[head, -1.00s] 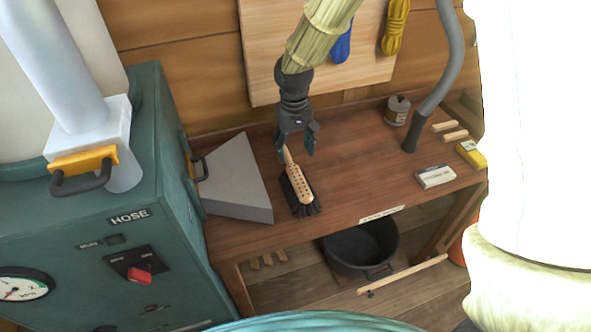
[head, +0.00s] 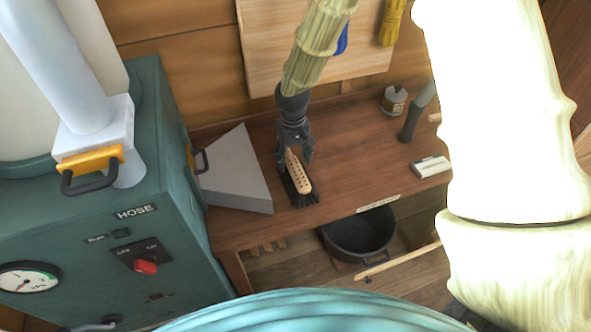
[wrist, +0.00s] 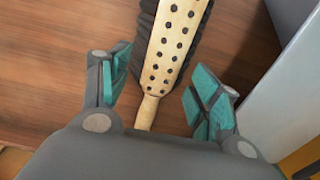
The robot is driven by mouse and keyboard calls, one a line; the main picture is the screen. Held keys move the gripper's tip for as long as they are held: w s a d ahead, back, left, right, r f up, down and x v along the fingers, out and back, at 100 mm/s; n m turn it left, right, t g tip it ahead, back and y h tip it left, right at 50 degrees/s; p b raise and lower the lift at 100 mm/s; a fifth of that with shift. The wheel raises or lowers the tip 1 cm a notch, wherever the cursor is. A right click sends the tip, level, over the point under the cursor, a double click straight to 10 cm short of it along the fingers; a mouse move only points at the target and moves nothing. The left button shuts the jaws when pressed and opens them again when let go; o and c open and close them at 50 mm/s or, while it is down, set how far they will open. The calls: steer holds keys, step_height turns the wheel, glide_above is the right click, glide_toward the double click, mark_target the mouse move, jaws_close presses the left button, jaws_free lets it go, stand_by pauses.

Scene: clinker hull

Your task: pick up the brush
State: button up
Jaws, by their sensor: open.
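The brush (head: 298,174) lies on the wooden bench top, with a pale, dotted wooden back and dark bristles. In the wrist view the brush (wrist: 173,45) runs up from between the fingers, its narrow handle end lying between them. My gripper (head: 294,158) is right over the handle end in the head view. In the wrist view my gripper (wrist: 158,98) has its teal-padded fingers apart, one on each side of the handle, with gaps on both sides. The tip of the handle is hidden behind the gripper's body.
A grey wedge-shaped block (head: 236,172) stands close left of the brush. A teal hose cabinet (head: 120,215) is further left. A black tub (head: 360,235) sits below the bench.

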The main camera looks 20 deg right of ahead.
mark_target(293, 162)
steer(key=shift+s+f+p, duration=0.1)
steer(key=shift+f+p, duration=0.45)
steer(key=shift+f, duration=1.05)
steer(key=c, duration=1.2)
